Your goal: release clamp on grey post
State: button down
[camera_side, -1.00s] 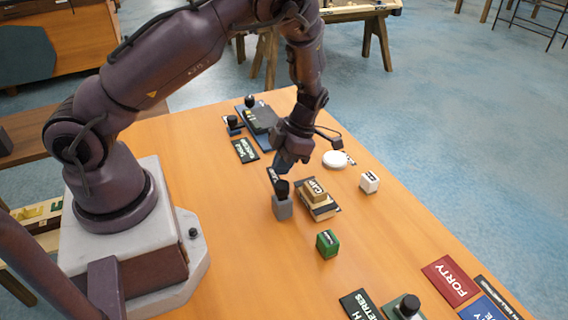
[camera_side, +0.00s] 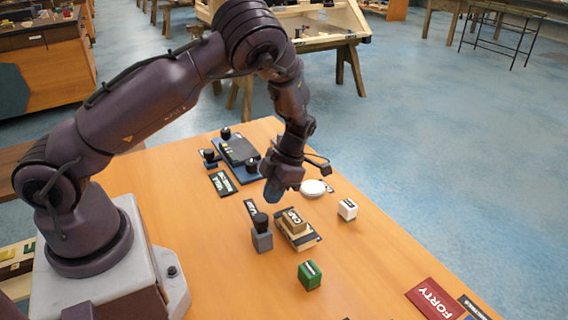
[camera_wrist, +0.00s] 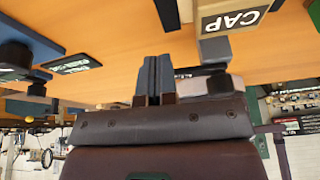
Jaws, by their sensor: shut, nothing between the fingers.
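The grey post (camera_side: 262,241) stands upright on the table in the side view, with a black rounded knob (camera_side: 260,221) on top. No separate clamp shape can be made out. My gripper (camera_side: 271,196) is shut and empty, pointing down, just above and slightly right of the knob and apart from it.
A tan block marked CAP (camera_side: 293,219) sits close right of the post. A green block (camera_side: 309,275) is in front, with a white cube (camera_side: 347,209) and white disc (camera_side: 313,188) to the right. A dark device on a blue plate (camera_side: 238,151) lies behind. The front left table is clear.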

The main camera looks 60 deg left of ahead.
jog(key=v, duration=1)
jog(key=shift+w, duration=0.45)
jog(key=shift+d, duration=0.15)
